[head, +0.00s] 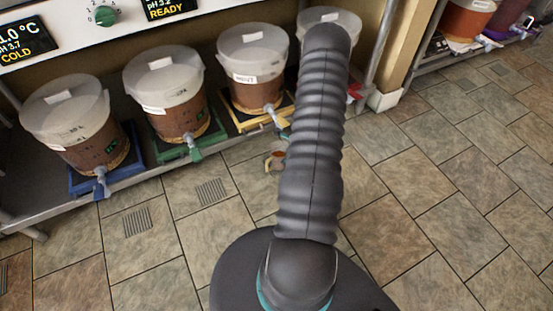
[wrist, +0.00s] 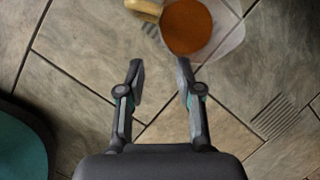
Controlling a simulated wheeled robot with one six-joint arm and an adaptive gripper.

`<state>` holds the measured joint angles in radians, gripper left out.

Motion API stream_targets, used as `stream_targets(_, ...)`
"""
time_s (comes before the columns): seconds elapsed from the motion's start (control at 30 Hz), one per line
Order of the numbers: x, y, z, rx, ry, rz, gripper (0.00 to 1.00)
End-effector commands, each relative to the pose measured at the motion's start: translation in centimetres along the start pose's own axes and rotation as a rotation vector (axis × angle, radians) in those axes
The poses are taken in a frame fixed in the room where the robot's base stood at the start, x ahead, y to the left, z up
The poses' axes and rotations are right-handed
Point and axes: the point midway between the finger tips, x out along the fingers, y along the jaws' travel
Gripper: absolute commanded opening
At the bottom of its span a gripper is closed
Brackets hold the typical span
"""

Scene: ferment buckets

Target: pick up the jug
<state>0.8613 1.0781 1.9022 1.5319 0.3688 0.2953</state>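The jug (wrist: 187,27) is at the top of the wrist view, seen from above. It shows a round brown inside, a pale see-through body reaching to the right, and a tan-yellow handle at its left. In the head view the jug (head: 279,157) is small, on the tiled floor just left of my arm and partly hidden by it. My gripper (wrist: 160,72) is open and empty, with its two fingers apart. Its fingertips lie below the jug in the wrist view, apart from it. My gripper is hidden behind my arm in the head view.
Several lidded buckets of brown liquid with taps stand on coloured trays along a low shelf, such as the one on the green tray (head: 170,97). A blue tap (head: 100,185) juts out over the floor. Floor drains (head: 211,192) lie in the tiles. The floor at right is clear.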

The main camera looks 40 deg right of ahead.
Motion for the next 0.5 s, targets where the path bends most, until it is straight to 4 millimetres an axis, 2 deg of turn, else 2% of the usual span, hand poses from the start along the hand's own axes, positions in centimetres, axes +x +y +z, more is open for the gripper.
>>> stream_targets(0.1, 0.6, -0.2, 1.8, -0.004, -0.001, 0.001, 0.35)
stream_targets(0.2, 1.0, -0.3, 2.5, -0.001, -0.001, 0.001, 0.35)
stream_targets(0.37, 1.6, -0.3, 2.9, -0.001, -0.001, 0.001, 0.35)
stream_targets(0.5, 3.5, -0.3, 2.9, 0.000, 0.000, 0.002, 0.35)
